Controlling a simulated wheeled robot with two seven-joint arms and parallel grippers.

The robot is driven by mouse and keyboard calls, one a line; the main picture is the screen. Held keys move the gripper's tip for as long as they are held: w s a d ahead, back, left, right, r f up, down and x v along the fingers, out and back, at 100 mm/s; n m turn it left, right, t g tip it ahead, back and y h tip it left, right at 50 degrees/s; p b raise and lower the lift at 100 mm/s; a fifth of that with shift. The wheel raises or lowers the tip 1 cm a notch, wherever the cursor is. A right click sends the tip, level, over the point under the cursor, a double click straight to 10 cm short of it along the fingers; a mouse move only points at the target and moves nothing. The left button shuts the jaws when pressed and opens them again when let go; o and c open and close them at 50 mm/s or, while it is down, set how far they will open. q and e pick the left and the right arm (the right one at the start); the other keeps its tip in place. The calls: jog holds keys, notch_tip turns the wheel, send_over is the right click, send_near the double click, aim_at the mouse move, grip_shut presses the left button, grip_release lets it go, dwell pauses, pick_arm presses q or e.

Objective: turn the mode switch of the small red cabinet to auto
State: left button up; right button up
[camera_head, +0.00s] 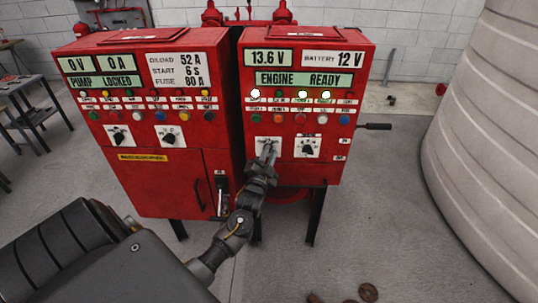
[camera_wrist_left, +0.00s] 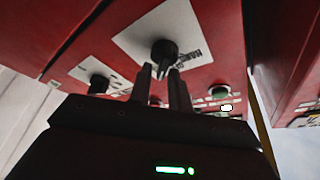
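The small red cabinet (camera_head: 322,175) is the right one of two in the head view, with "ENGINE READY" on its display. Its lower face carries two dark rotary switches on white plates. My left gripper (camera_head: 268,152) is at the left switch plate (camera_head: 261,142) and hides most of that switch. In the left wrist view the black knob (camera_wrist_left: 164,52) points at the fingers (camera_wrist_left: 162,78). The fingers are a little apart, with the knob's end between the tips; contact cannot be made out. The knob's label is mostly unreadable. My right gripper is not in view.
The second switch (camera_head: 308,147) is just to the right. The larger red cabinet (camera_head: 165,185) stands close on the left. A dark handle (camera_head: 375,126) sticks out from the small cabinet's right side.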

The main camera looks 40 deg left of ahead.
pick_arm(q)
jog(key=shift+o, duration=1)
jog(key=b+v, duration=0.3)
jog(key=v, duration=0.8)
jog(key=shift+w, duration=0.1)
